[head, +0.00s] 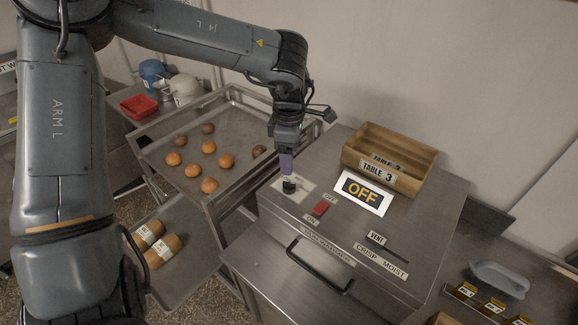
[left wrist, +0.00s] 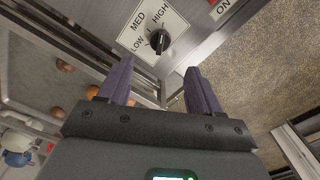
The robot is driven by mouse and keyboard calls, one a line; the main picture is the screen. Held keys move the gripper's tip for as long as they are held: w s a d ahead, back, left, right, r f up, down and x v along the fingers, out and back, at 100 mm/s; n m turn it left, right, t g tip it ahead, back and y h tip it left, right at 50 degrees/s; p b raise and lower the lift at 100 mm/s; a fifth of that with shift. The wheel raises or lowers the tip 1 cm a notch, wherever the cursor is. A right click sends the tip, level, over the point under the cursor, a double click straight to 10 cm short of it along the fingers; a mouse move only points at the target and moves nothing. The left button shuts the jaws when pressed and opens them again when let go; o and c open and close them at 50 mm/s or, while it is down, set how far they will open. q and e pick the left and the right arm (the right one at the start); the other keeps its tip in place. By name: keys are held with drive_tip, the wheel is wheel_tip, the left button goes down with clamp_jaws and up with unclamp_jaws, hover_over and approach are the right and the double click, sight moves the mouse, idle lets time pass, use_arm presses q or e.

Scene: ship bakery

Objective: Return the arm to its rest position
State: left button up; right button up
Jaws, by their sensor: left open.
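My left gripper (head: 286,165) hangs from my left arm, fingers down, just above a black knob (head: 289,184) on top of the steel warmer cabinet (head: 347,228). In the left wrist view its two purple fingers (left wrist: 160,88) are apart with nothing between them. The knob (left wrist: 160,40) sits beyond the fingertips on a white dial plate marked LOW, MED and HIGH, and its pointer is toward the upper right. In the head view the fingertips overlap the knob's upper part, but the wrist view shows a gap. My right gripper does not show.
A red switch (head: 320,208) and an OFF sign (head: 363,193) are beside the knob. A wooden TABLE 3 box (head: 431,165) stands behind them. A rack tray (head: 228,178) with several buns is on the left. A drawer handle (head: 318,268) sticks out in front.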

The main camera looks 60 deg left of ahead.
use_arm(q)
drive_tip(key=shift+r, duration=0.7)
drive_tip(key=shift+s, duration=0.1)
